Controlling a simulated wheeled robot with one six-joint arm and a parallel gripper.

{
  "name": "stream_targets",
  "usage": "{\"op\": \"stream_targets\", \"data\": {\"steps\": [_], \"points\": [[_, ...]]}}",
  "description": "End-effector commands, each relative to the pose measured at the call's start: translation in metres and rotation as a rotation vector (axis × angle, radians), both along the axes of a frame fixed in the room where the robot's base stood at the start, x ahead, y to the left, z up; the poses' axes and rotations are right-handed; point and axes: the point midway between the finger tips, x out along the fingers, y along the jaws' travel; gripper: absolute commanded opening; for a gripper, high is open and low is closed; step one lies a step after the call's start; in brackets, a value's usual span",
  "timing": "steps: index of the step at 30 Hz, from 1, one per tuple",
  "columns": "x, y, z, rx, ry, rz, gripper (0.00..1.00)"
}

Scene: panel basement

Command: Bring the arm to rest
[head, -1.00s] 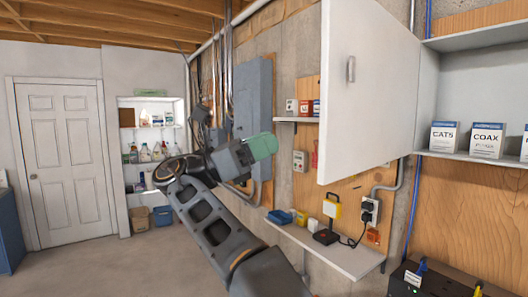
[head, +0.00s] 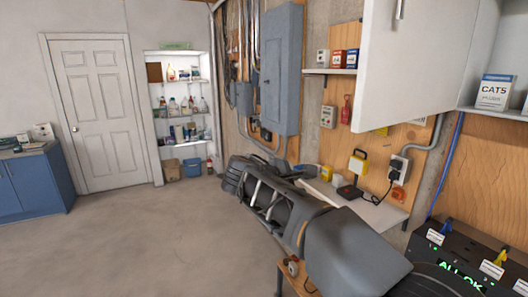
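My arm (head: 290,205) reaches from the lower right corner toward the middle of the head view. It lies low, in front of the wall shelf, with its far end below the grey electrical panel (head: 281,70). I cannot make out my gripper's fingers; they seem hidden behind the arm's own links. Nothing held shows.
A white cabinet door (head: 415,60) stands open at the upper right. The low shelf (head: 378,213) carries a yellow-and-black device and a cable. A black box (head: 455,262) reads "ALL OK". A wooden surface (head: 300,283) shows below my arm. The floor (head: 150,245) at left is clear.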

Motion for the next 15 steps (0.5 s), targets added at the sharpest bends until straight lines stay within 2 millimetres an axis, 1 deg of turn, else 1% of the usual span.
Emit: {"op": "stream_targets", "data": {"steps": [1, 2, 3, 5, 6, 8, 9, 10, 12, 15], "points": [[-0.018, -0.013, -0.030, 0.185, -0.006, -0.054, 0.34], [-0.029, -0.018, -0.048, 0.302, -0.013, -0.096, 0.34], [-0.046, -0.023, -0.070, 0.457, -0.024, -0.167, 0.34], [-0.074, -0.030, -0.101, 0.679, -0.045, -0.300, 0.34], [-0.093, -0.034, -0.119, 0.817, -0.063, -0.398, 0.34], [-0.122, -0.038, -0.141, 1.005, -0.096, -0.555, 0.34], [-0.140, -0.041, -0.154, 1.113, -0.119, -0.653, 0.34], [-0.153, -0.043, -0.162, 1.185, -0.136, -0.724, 0.34], [-0.179, -0.048, -0.176, 1.317, -0.174, -0.860, 0.34], [-0.205, -0.056, -0.188, 1.414, -0.207, -0.961, 0.34]]}}
